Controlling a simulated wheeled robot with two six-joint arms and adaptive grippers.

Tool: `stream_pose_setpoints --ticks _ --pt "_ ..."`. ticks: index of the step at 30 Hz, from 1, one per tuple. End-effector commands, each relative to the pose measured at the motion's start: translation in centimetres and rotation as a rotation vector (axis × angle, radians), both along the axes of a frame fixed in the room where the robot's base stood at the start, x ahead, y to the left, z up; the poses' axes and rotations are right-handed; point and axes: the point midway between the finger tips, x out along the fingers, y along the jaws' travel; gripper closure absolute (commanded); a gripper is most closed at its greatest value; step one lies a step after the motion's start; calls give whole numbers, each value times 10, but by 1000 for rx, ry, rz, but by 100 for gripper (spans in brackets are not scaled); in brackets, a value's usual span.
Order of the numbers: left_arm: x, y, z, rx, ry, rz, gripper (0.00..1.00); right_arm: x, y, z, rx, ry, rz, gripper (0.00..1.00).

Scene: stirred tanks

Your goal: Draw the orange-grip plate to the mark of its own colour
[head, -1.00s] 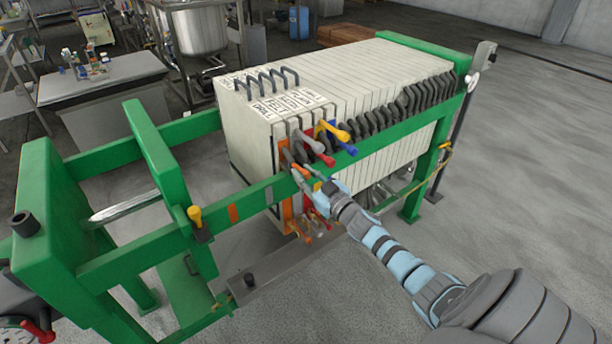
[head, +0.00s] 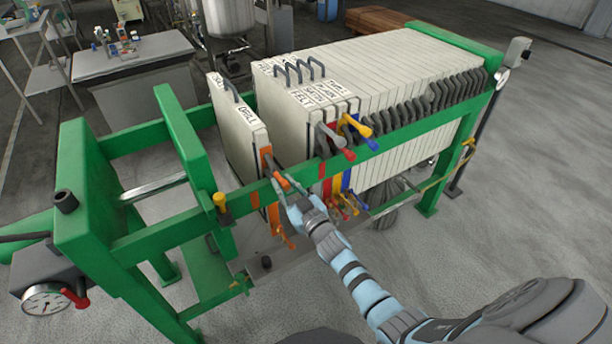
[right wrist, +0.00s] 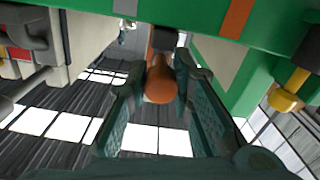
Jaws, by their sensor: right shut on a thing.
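The orange-grip plate (head: 236,118) is a pale slab standing upright in the green press frame, apart from the stack. Its orange grip (head: 281,183) juts out over the near rail; it also shows in the right wrist view (right wrist: 159,82). My right gripper (head: 288,192) is shut on this grip, one finger on each side. The orange mark (head: 255,200) is on the near green rail, a little left of the grip in the head view. In the right wrist view the orange mark (right wrist: 238,17) lies right of the grip, with a gap between. My left gripper is not in view.
The plate stack (head: 390,85) stands to the right, with grey, red, yellow and blue grips (head: 360,127) at its near left end. A green crosshead (head: 190,150) stands left of the plate. A yellow knob (head: 221,202) sits on the rail beyond the orange mark.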

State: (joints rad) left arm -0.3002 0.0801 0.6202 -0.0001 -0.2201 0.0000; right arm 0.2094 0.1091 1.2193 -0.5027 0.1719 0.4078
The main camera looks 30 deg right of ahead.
Motion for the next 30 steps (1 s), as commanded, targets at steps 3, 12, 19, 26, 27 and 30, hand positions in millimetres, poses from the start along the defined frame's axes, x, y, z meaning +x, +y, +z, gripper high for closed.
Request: stream_pose_setpoints --ticks 3,12,19,26,27,30 --pt "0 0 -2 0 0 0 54 -3 20 -4 4 5 -1 100" --pt "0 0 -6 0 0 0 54 -5 56 -4 1 7 -2 100" --pt "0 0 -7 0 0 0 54 -6 67 -4 1 8 -3 100" --pt "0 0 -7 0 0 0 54 -6 69 -4 -1 9 -3 100" --pt "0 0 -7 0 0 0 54 -6 69 -4 -1 9 -3 100" --pt "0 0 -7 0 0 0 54 -6 69 -4 -1 9 -3 100"
